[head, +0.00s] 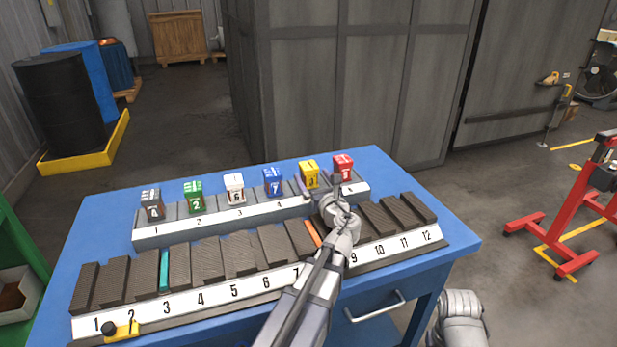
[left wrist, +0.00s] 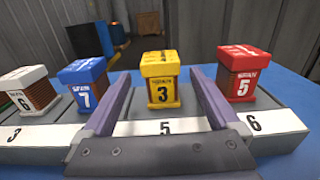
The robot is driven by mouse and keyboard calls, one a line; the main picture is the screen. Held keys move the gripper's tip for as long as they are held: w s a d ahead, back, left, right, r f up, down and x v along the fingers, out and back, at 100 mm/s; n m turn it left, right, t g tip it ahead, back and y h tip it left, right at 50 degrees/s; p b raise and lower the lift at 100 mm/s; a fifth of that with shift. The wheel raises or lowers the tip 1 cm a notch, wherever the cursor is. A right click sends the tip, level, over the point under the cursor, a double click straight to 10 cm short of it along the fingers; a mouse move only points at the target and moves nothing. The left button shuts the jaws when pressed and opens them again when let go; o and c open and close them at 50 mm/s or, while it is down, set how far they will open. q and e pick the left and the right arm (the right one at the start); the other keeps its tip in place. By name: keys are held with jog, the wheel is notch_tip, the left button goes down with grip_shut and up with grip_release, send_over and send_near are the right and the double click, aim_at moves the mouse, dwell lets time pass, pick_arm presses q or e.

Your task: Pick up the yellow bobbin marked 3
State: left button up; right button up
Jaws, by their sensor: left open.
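The yellow bobbin marked 3 (head: 309,174) stands upright at place 5 of the raised back rack (head: 180,236). In the left wrist view the yellow bobbin (left wrist: 160,68) shows its 3 facing me, centred between the fingers. My left gripper (head: 322,189) is open and empty, just in front of the bobbin. In the left wrist view its two purple-grey fingers (left wrist: 159,84) reach toward the bobbin's sides with gaps visible; I cannot tell whether the tips reach past its front face. My right gripper is not in view.
The red bobbin marked 5 (left wrist: 243,72) stands close on the right, the blue bobbin marked 7 (left wrist: 84,85) on the left. White (head: 235,187), green (head: 194,196) and dark (head: 153,204) bobbins stand farther left. A numbered front rack (head: 180,304) lies under my left arm on the blue table (head: 100,225).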

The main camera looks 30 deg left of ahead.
aim_at(305, 162)
pick_arm(q)
jog(key=shift+x, duration=1.2)
jog(key=shift+w+a+r, duration=0.1)
jog(key=shift+w+r, duration=0.05)
jog(key=x, duration=0.3)
jog(key=p+x, duration=0.1)
jog(key=shift+w+a+r, duration=0.3)
jog(key=shift+r, duration=0.05)
grip_shut()
